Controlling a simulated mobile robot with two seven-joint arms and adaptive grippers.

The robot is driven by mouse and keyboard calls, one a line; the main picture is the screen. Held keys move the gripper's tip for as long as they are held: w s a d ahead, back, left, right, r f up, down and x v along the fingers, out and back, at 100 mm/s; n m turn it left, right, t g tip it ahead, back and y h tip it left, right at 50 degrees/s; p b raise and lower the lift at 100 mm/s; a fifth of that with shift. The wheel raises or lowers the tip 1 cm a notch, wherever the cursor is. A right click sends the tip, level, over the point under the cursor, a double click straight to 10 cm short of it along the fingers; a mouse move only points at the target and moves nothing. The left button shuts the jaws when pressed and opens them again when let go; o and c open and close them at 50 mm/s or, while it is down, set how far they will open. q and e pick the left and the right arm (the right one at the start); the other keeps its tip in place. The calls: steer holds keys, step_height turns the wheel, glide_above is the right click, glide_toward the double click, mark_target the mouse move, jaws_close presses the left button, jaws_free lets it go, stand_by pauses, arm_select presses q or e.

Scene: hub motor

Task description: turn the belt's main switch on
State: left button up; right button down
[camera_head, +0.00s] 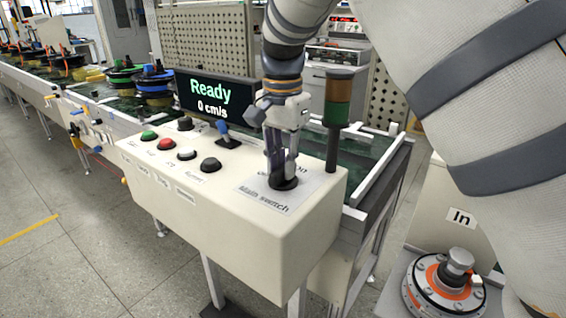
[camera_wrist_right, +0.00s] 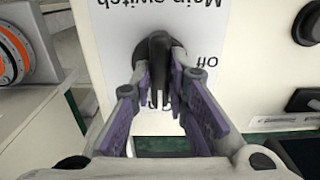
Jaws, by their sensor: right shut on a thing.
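The main switch is a black rotary knob (camera_head: 284,183) on a white plate marked "Main switch", at the right end of the cream control box (camera_head: 220,220). My right gripper (camera_head: 279,165) reaches down onto it from above. In the right wrist view the black knob (camera_wrist_right: 157,60) stands between the two purple-padded fingers (camera_wrist_right: 160,85), which are shut on it. An "Off" label shows upside down to the right of the knob there. Another label is partly hidden behind the fingers. My left gripper is not in view.
A display (camera_head: 212,95) on the box reads "Ready" and "0 cm/s". Several push buttons (camera_head: 166,143) and a blue-topped lever (camera_head: 224,132) sit left of the switch. A signal tower (camera_head: 337,110) stands just right of the gripper. The belt (camera_head: 110,100) runs behind.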

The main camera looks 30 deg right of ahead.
mark_target(283, 167)
steer(key=shift+f, duration=0.1)
steer(key=c, duration=1.6)
jaws_free()
steer(key=shift+o, duration=0.2)
step_height(283, 167, up, 12)
